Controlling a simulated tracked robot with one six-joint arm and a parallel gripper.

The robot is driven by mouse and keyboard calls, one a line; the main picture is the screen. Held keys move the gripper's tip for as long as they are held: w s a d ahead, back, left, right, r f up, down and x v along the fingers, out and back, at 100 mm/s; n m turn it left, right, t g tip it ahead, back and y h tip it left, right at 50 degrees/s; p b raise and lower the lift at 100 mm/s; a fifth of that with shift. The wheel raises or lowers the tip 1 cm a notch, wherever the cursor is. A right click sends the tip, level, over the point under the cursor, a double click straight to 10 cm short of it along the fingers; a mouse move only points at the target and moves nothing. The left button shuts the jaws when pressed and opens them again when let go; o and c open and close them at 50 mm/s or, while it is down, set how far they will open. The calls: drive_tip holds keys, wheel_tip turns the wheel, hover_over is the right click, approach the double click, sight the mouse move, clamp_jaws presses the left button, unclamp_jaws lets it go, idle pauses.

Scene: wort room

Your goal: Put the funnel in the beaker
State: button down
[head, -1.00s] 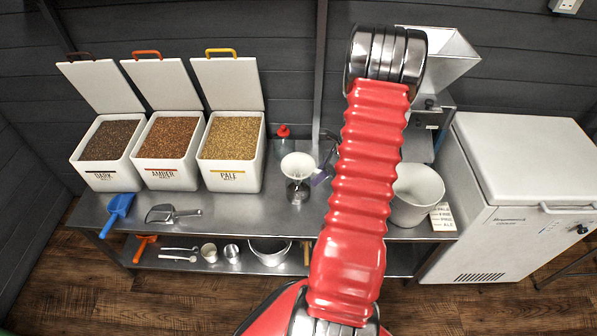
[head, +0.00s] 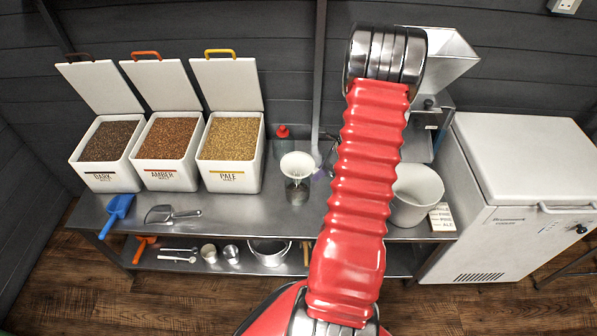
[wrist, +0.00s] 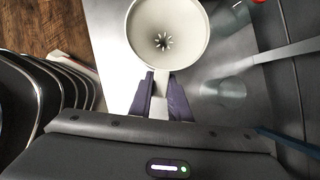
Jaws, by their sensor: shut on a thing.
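The white funnel (head: 297,165) is mouth up over the table, directly above the clear beaker (head: 297,193) in the head view. The wrist view shows the funnel (wrist: 167,35) from above, with its dark spout hole. My gripper (wrist: 160,88) has its purple fingers shut on the funnel's pale handle. In the head view only a bit of purple shows beside the funnel, and my red arm hides part of the area. I cannot tell whether the spout is inside the beaker or just above it.
A red-capped bottle (head: 282,145) stands just behind the funnel. The pale malt bin (head: 231,177) is to its left, and a white bucket (head: 415,195) to its right. A metal scoop (head: 172,214) lies at front left. A faint clear round shape (wrist: 224,92) shows beside my fingers.

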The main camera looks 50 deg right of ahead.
drive_tip(key=shift+r, duration=2.7)
drive_tip(key=c, duration=2.2)
unclamp_jaws()
clamp_jaws()
drive_tip(key=shift+w+a, duration=0.1)
